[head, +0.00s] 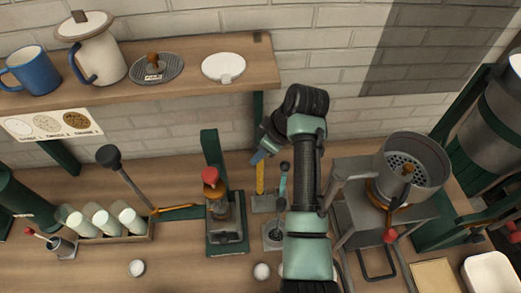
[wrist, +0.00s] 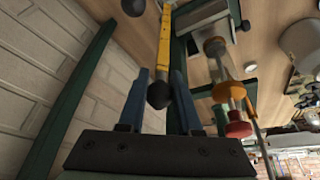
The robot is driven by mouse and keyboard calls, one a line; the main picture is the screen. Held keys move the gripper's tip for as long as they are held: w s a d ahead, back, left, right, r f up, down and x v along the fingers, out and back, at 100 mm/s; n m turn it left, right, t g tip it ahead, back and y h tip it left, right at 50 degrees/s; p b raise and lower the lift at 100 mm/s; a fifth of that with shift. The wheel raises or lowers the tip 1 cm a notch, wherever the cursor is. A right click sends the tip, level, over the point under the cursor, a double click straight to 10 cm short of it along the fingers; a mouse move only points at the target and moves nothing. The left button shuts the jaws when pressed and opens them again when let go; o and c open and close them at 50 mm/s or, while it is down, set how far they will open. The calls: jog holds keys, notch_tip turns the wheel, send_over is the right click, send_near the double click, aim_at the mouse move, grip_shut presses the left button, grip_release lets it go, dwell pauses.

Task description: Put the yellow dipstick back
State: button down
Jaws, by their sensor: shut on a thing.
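The yellow dipstick (head: 260,178) stands near upright at the middle of the bench, just above a small grey block (head: 264,204). I cannot tell whether its lower end is in the block or only over it. My gripper (head: 258,157) is at its top, with the blue fingers on either side. In the wrist view, the dipstick's yellow shaft (wrist: 164,42) runs away from my gripper (wrist: 160,78), and its dark round knob (wrist: 158,95) sits between the two fingers. My gripper is shut on the dipstick.
A teal stick (head: 283,183) with a dark knob stands close on the right. A green stand with a red-topped glass part (head: 210,177) is close on the left. A wooden shelf (head: 200,88) is above left. A metal pot (head: 412,165) stands right.

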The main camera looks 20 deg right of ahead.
jog(key=shift+f+b, duration=2.4)
jog(key=shift+f, duration=1.65)
jog(key=c, duration=0.5)
grip_release()
send_near(263, 168)
jog(key=shift+v, duration=0.75)
